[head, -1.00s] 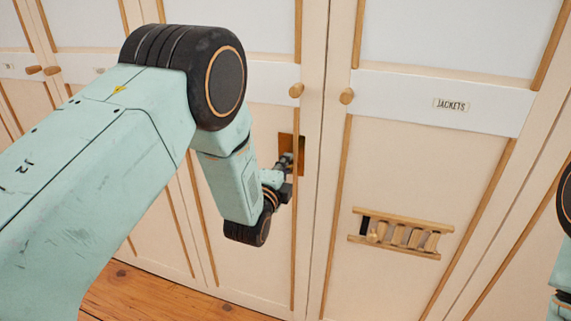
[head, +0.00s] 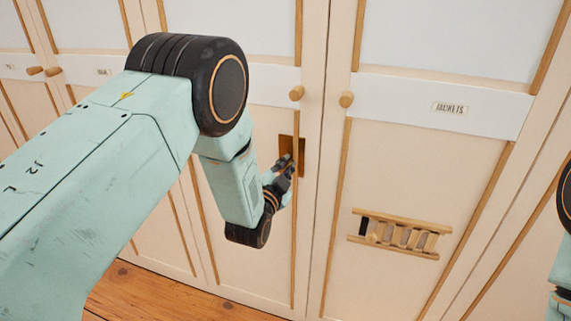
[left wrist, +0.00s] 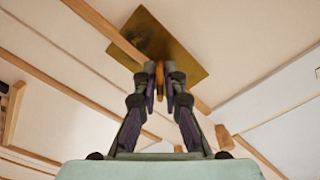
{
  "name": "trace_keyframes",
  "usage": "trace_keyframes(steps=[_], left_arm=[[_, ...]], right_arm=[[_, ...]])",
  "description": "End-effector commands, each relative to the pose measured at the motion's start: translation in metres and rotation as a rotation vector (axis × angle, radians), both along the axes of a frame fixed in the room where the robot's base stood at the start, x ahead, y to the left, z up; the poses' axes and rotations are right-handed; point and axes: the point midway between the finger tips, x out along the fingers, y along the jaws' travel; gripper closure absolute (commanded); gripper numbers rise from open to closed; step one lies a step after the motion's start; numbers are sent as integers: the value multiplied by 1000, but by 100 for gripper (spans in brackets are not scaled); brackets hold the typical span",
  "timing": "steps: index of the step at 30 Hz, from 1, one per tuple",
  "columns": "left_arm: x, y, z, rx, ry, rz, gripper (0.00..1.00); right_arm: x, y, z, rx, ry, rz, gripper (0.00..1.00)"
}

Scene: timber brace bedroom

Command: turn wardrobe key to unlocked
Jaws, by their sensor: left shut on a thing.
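The wardrobe (head: 265,245) has pale doors with timber strips. A brass lock plate (head: 302,152) is on the door left of the middle seam, below a round wooden knob; the plate also shows tilted in the left wrist view (left wrist: 178,48). My left gripper (head: 284,163) is at the plate, and in the left wrist view its two fingers (left wrist: 160,82) are closed on the small brass key (left wrist: 159,76) standing out from the plate. The fingers hide much of the key, so its exact turn is hard to read. My right gripper is not in view.
Two wooden knobs (head: 297,92) (head: 346,99) flank the door seam. The right door carries a JACKETS label (head: 450,107) and a wooden slatted rack (head: 400,234). A plank floor (head: 150,294) lies below. Part of my right arm shows at the right edge.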

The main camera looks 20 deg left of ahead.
Motion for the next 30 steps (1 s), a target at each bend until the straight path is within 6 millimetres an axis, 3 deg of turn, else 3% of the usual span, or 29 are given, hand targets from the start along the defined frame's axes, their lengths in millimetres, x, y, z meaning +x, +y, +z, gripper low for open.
trace_keyframes(steps=[18, 30], left_arm=[[0, -1, 1, -555, 18, -2, 100], [0, -1, 1, -758, 23, -2, 100]], right_arm=[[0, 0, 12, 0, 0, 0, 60], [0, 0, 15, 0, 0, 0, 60]])
